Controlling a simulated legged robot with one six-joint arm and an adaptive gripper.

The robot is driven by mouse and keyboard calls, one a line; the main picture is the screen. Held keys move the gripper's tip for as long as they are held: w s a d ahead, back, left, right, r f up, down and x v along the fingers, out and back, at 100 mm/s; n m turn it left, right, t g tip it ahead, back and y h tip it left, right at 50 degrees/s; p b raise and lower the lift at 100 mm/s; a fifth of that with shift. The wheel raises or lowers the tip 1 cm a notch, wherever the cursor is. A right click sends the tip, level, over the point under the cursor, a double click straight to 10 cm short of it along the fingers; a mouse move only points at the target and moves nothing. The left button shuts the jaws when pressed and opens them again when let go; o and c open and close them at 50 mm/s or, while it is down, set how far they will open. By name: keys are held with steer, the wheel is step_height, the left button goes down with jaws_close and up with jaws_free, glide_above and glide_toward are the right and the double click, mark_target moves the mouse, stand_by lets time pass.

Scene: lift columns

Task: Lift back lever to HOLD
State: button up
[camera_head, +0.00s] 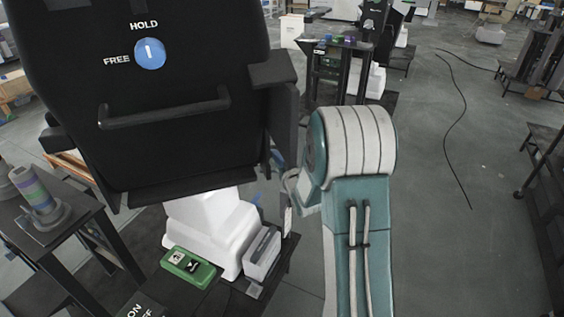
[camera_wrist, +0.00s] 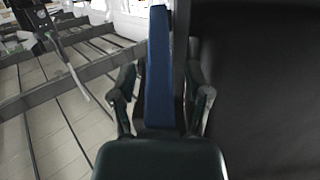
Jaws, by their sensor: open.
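A blue bar, which looks like the back lever (camera_wrist: 159,60), stands upright in the wrist view beside a large dark panel. My gripper (camera_wrist: 162,84) is open, with one finger on each side of the bar; I cannot tell whether either touches it. In the head view the black seat back (camera_head: 190,130) carries a blue round dial (camera_head: 150,53) with a nearly upright white mark. HOLD is printed above the dial and FREE to its left. My arm reaches to the right side of the seat, and my gripper is largely hidden there.
A green box (camera_head: 187,265) and a grey box (camera_head: 263,253) lie by the white pedestal (camera_head: 212,232) below the seat. A dark side table (camera_head: 45,232) with a striped cylinder stands at left. Open floor with a black cable (camera_head: 460,125) lies at right.

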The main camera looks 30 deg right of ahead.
steer(key=s+a+r, duration=0.1)
steer(key=s, duration=1)
steer(key=shift+s+a+r, duration=0.15)
steer(key=shift+s+a, duration=0.1)
steer(key=shift+s, duration=0.15)
steer(key=s+a+r+g, duration=0.6)
steer(key=a+r, duration=0.1)
steer(key=r, duration=0.1)
steer(key=s+a+r+g, duration=0.1)
steer(key=s+a, duration=0.1)
steer(key=s, duration=0.3)
steer(key=s+a+r+n+g+y, duration=0.1)
steer(key=s+a+g, duration=0.1)
steer(key=s, duration=0.4)
steer(key=s+a+r+g+y, duration=0.1)
steer(key=s+a, duration=0.3)
steer(key=s, duration=0.2)
steer(key=shift+s+a+r+g, duration=0.2)
steer(key=shift+a+r+g, duration=0.05)
steer(key=shift+r+g, duration=0.15)
